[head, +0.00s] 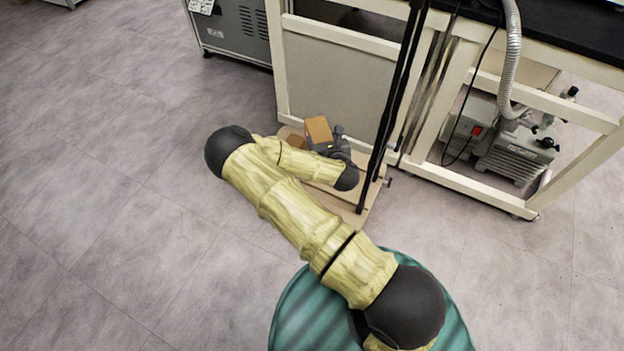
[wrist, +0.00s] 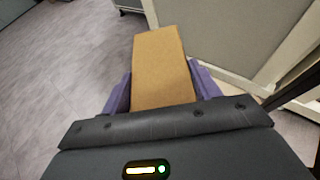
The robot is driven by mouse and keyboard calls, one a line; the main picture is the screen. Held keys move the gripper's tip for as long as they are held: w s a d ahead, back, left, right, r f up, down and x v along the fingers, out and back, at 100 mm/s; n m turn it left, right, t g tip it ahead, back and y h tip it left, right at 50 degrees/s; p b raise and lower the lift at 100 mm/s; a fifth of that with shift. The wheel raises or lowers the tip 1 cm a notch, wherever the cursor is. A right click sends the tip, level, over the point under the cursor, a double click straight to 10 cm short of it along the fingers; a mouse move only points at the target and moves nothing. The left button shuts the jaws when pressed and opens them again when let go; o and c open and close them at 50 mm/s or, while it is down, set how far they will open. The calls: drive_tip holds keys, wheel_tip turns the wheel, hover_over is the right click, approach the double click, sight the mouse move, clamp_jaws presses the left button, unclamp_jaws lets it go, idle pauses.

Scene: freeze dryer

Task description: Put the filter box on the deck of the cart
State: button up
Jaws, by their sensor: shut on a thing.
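The filter box, a plain brown carton (wrist: 162,66), is between the two purple fingers of my gripper (wrist: 164,88) in the wrist view. My gripper is shut on it. In the head view the box (head: 318,130) shows beyond my forearm, with my gripper (head: 328,146) partly hidden behind the arm. The cart's light wooden deck (head: 358,198) is low by the bench frame, with dark upright handle bars at its right. The box appears over or near the deck's far left part; I cannot tell its height or whether it touches.
A cream bench frame (head: 500,190) with a grey panel (head: 335,75) stands right behind the cart. A vacuum pump (head: 515,150) with a hose sits under the bench. A grey cabinet (head: 235,30) is at the back. The floor at left is clear.

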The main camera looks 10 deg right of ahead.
drive_tip(key=w+f+b, duration=0.4)
drive_tip(key=f+b, duration=0.9)
drive_tip(key=b, duration=0.2)
drive_tip(key=shift+w+d+f+n+y+b, duration=0.2)
drive_tip(key=shift+f+n+y+b, duration=0.1)
drive_tip(key=shift+f+y+b, duration=0.1)
wheel_tip(320, 180, down, 6)
drive_tip(key=b, duration=0.3)
drive_tip(key=shift+b, duration=0.4)
drive_tip(key=shift+f, duration=0.1)
drive_tip(key=shift+f+b, duration=1.3)
drive_tip(key=shift+f, duration=0.55)
drive_tip(key=shift+f, duration=0.1)
